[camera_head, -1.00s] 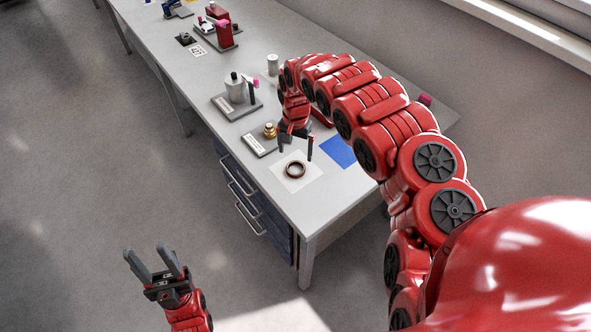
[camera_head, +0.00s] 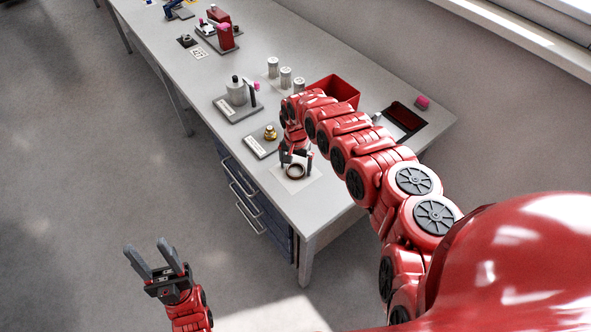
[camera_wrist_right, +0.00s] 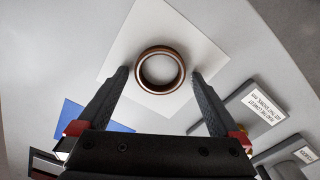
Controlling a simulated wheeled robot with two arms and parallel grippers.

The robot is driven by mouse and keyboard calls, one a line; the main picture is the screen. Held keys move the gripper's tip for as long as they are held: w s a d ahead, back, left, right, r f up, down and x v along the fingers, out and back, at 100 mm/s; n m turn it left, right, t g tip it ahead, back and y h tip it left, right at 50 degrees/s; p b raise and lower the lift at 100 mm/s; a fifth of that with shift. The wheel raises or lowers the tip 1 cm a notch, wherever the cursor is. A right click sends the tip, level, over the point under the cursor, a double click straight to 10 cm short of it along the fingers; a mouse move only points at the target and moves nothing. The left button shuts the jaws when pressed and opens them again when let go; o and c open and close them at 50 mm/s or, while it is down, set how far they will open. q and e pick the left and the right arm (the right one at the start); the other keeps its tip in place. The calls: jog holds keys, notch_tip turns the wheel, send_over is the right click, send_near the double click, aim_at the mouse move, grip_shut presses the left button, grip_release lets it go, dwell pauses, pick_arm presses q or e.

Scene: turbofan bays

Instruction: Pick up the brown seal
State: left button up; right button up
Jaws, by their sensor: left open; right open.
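The brown seal (camera_head: 295,177) is a ring lying flat on a white sheet (camera_head: 314,176) near the table's front end. In the right wrist view the seal (camera_wrist_right: 160,87) lies ahead, centred between the fingers, on the white sheet (camera_wrist_right: 118,68). My right gripper (camera_head: 296,160) is open and empty just over the seal. In the wrist view its fingertips (camera_wrist_right: 160,74) stand on either side of the ring, with a gap on each side. I cannot tell how high they are above the sheet. My left gripper (camera_head: 155,250) is open and empty, away from the table at the lower left.
A labelled plate with a brass part (camera_head: 270,132) stands left of the seal. Beyond are a plate with a grey cylinder (camera_head: 236,90), metal cans (camera_head: 285,76), a red bin (camera_head: 338,88) and a dark tray (camera_head: 405,116). A blue sheet (camera_wrist_right: 88,115) lies nearby in the wrist view.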

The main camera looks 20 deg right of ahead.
jog(key=shift+c, duration=0.2)
jog(key=c, duration=1.3)
jog(key=shift+c, duration=0.2)
